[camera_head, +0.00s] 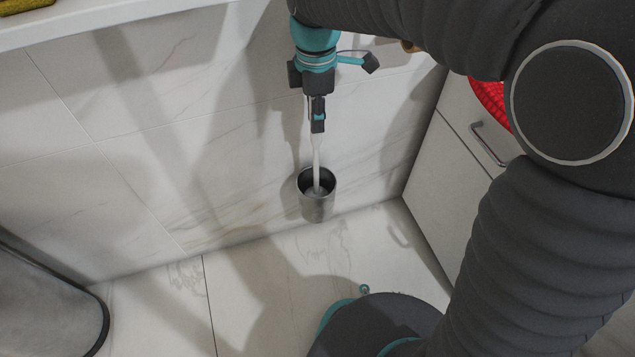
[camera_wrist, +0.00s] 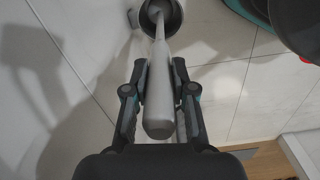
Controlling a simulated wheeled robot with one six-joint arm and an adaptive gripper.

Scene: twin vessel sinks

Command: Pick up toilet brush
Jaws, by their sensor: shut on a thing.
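The toilet brush (camera_head: 317,158) has a light grey handle that stands upright. Its lower end is inside a round metal holder (camera_head: 317,205), which hides the brush head. The holder is beside the marble wall. My gripper (camera_head: 317,122) is above the holder, shut on the upper part of the handle. In the wrist view, the handle (camera_wrist: 160,85) runs between the two fingers (camera_wrist: 158,85) of my gripper, and the holder (camera_wrist: 175,20) shows at the top.
A white cabinet (camera_head: 450,185) with a metal handle (camera_head: 490,145) stands to the right, with a red item (camera_head: 490,100) near it. A grey bin-like object (camera_head: 45,305) is at the lower left. A white ledge (camera_head: 100,22) runs across the top left. Tiled floor (camera_head: 150,310) is clear between.

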